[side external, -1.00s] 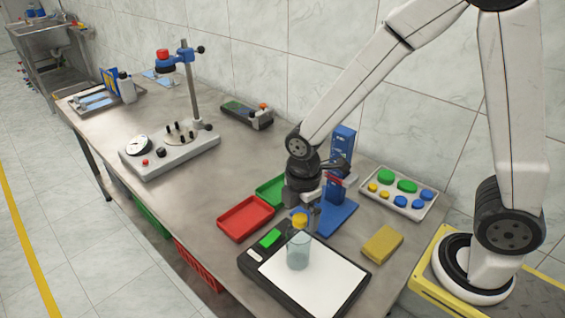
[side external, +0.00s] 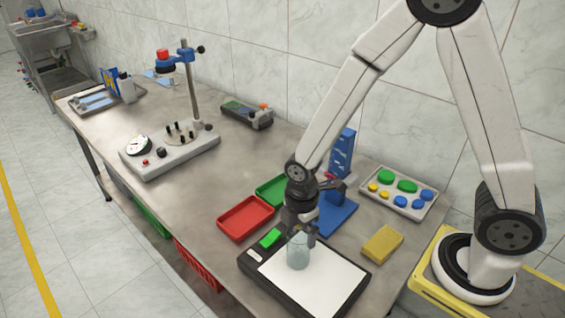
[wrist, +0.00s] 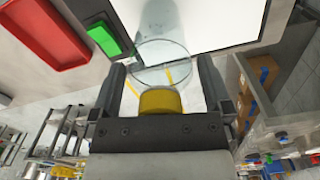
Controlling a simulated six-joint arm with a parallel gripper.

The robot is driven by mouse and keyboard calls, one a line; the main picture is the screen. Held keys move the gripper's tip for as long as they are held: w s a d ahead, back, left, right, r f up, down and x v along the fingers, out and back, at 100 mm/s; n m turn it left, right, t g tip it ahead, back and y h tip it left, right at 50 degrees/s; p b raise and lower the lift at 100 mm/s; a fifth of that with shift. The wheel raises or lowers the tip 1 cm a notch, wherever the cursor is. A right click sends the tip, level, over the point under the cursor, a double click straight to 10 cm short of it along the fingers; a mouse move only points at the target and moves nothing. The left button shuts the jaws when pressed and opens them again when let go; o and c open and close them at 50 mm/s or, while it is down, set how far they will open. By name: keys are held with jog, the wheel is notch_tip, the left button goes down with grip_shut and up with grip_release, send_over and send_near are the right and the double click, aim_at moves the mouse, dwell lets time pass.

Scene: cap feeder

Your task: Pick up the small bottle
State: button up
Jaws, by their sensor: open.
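The small bottle (side external: 298,252) is clear and stands upright on the white plate of a black-framed device (side external: 262,272). My gripper (side external: 302,230) is over the bottle's top from above and hides its cap in the side view. In the wrist view, the yellow cap (wrist: 160,101) lies between the two fingers of my open gripper (wrist: 163,76), and the clear bottle body (wrist: 158,48) extends beyond them. There is a gap between the cap and each finger. I cannot tell whether the fingers touch the bottle body.
A red tray (side external: 246,217) and a green tray (side external: 271,190) lie behind the device. A blue stand (side external: 342,155) is close behind my gripper. A yellow block (side external: 382,244) and a tray of coloured caps (side external: 370,205) are to the right.

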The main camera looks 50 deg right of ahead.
dwell(0.3)
grip_shut()
jog(key=shift+r, duration=0.15)
dwell(0.3)
jog(key=shift+r, duration=4.9)
